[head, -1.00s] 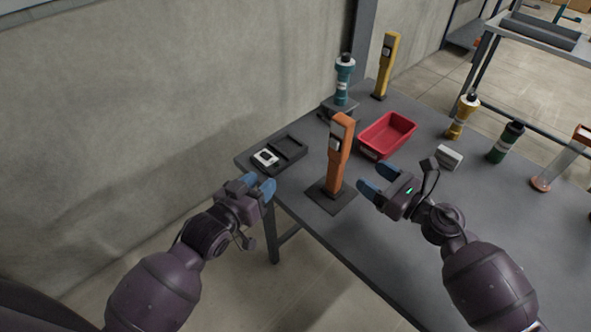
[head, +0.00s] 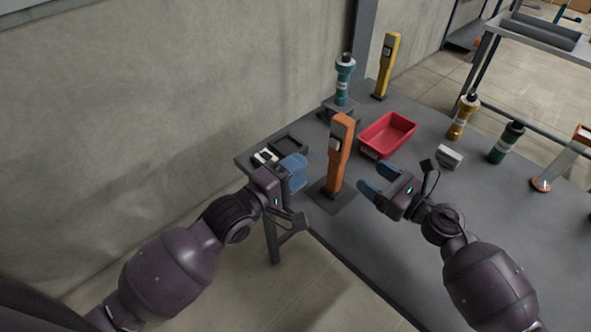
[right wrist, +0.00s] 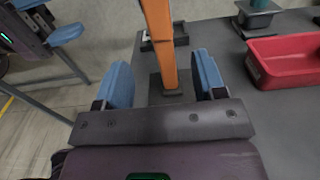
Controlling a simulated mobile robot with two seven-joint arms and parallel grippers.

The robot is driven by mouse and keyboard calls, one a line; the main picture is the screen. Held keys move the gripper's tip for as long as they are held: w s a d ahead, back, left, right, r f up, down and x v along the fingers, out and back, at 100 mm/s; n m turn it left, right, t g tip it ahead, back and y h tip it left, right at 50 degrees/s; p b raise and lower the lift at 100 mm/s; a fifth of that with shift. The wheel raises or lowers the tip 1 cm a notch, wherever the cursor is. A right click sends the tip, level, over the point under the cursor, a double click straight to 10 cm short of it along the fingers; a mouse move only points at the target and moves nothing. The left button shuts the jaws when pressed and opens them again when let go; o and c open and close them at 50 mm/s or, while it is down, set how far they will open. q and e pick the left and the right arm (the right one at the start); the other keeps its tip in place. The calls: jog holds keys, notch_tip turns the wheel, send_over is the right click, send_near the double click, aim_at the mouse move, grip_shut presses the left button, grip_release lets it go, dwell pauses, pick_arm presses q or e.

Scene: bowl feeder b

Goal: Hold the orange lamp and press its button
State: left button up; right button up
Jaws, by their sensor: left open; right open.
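The orange lamp (head: 340,158) stands upright on a dark square base (head: 331,198) near the table's front left edge. A grey patch shows on its upper side; I cannot tell whether that is the button. My left gripper (head: 296,172) is open and empty, just left of the lamp and apart from it. My right gripper (head: 372,188) is open and empty, to the right of the lamp. In the right wrist view, the lamp (right wrist: 160,45) rises beyond and between the open blue fingers of my right gripper (right wrist: 166,80). The lamp's top is out of that view.
A black tray (head: 291,143) with a white item lies behind my left gripper. A red bin (head: 388,134), teal bottle (head: 344,80) and yellow post (head: 387,65) stand behind the lamp. A white block (head: 449,157), yellow bottle (head: 463,115) and green bottle (head: 506,142) are at right.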

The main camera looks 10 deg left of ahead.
aim_at(346, 158)
pick_arm(q)
jog(key=shift+n, duration=0.8)
pick_arm(e)
jog(key=x, duration=1)
jog(key=shift+w+a, duration=0.2)
jog(key=shift+a, duration=0.1)
grip_shut()
pick_arm(q)
grip_shut()
dwell(1.3)
